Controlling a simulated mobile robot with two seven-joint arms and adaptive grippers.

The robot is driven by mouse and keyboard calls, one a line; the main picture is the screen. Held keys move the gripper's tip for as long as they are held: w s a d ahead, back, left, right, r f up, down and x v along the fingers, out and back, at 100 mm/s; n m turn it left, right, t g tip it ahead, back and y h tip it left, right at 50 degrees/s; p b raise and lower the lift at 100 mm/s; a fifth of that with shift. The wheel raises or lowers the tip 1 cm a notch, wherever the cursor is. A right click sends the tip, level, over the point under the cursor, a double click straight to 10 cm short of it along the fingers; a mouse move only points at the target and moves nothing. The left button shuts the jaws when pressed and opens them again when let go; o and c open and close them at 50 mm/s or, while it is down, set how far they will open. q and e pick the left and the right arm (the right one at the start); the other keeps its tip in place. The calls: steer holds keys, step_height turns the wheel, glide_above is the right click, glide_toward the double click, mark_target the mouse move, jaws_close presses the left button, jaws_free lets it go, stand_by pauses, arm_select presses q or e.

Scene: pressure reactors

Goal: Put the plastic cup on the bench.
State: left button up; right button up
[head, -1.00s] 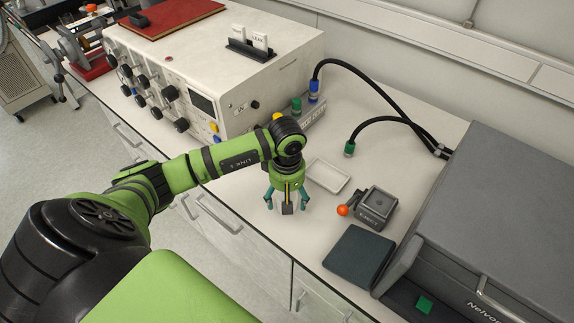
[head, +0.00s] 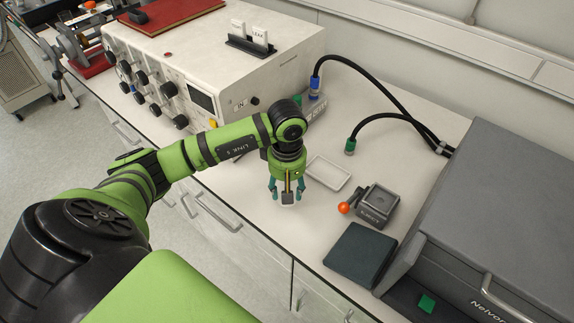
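My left gripper (head: 288,192) is over the white bench (head: 330,112), left of the shallow white tray. Its teal fingers are spread to either side, pointing down. A pale, see-through shape, apparently the plastic cup (head: 288,203), shows at and just below the fingertips. The dark gripper middle hides much of it. I cannot tell whether the fingers touch the cup, or whether it stands on the bench. My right gripper is out of view.
A white tray (head: 329,173), a small dark device with an orange knob (head: 376,206) and a dark pad (head: 359,255) lie to the right. A control box (head: 220,65) stands behind left, a grey machine (head: 500,215) at right. Black cables (head: 385,90) lie behind.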

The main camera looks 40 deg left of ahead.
arm_select(q)
steer(key=s+d+r+m+b, duration=0.3)
steer(key=d+r+m, duration=0.5)
steer(key=r+m, duration=0.2)
steer(key=m, duration=0.2)
steer(key=shift+s+d+m, duration=0.3)
steer(key=shift+s+d, duration=0.05)
steer(key=shift+s, duration=0.05)
steer(key=shift+f, duration=0.1)
steer(key=shift+d, duration=0.1)
stand_by(0.4)
